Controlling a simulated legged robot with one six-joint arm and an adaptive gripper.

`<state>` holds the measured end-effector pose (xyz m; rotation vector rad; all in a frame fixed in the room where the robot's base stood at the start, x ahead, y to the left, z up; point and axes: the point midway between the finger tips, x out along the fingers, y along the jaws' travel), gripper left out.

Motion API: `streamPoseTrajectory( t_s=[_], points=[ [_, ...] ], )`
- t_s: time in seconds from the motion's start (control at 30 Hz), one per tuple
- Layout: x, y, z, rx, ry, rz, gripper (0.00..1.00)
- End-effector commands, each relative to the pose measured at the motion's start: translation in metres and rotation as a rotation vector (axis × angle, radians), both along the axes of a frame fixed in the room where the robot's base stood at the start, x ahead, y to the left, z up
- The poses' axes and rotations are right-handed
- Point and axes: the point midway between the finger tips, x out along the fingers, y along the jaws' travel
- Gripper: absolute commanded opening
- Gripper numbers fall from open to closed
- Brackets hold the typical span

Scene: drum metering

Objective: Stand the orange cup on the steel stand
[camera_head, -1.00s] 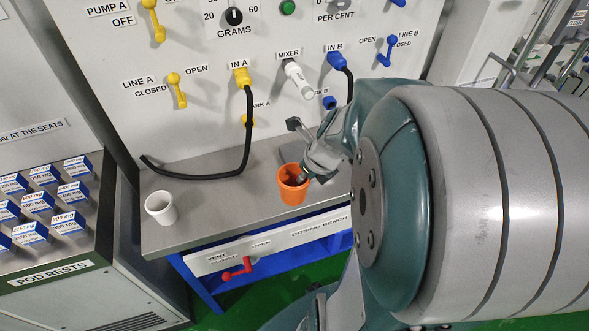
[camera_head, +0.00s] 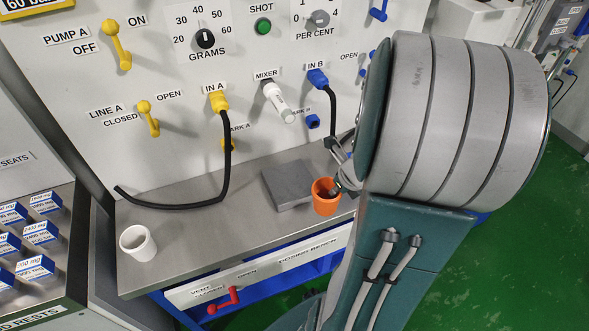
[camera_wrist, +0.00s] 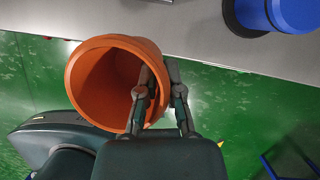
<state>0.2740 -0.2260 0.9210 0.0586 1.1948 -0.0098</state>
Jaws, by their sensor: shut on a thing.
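The orange cup (camera_head: 325,200) is in my gripper (camera_head: 339,184), near the bench's front edge and just right of the steel stand. The steel stand (camera_head: 286,187) is a flat grey square block on the bench, with nothing on it. In the wrist view the cup (camera_wrist: 88,62) is tilted with its open mouth in sight. There my gripper (camera_wrist: 158,72) is shut on the cup's wall, one finger inside the mouth and one outside. Green floor shows behind the cup there. My arm hides part of the gripper in the head view.
A white cup (camera_head: 137,243) stands at the bench's left end. A black hose (camera_head: 226,150) from the panel lies along the bench's back. A red vent handle (camera_head: 224,301) is on the front. A blue round thing (camera_wrist: 278,12) shows in the wrist view. The bench between white cup and stand is clear.

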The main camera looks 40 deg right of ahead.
Motion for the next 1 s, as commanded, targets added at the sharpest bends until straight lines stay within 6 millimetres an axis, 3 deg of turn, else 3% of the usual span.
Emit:
streamPoseTrajectory(
  t_s=[0.27, 0.5, 0.77, 1.0],
  points=[
    [0.067, -0.003, -0.003, 0.011, 0.001, 0.005, 0.0],
    [0.119, 0.006, -0.002, 0.005, 0.001, 0.003, 0.0],
    [0.147, 0.009, -0.002, 0.006, 0.001, 0.001, 0.0],
    [0.145, 0.006, -0.036, 0.009, 0.002, -0.002, 0.0]
  ],
)
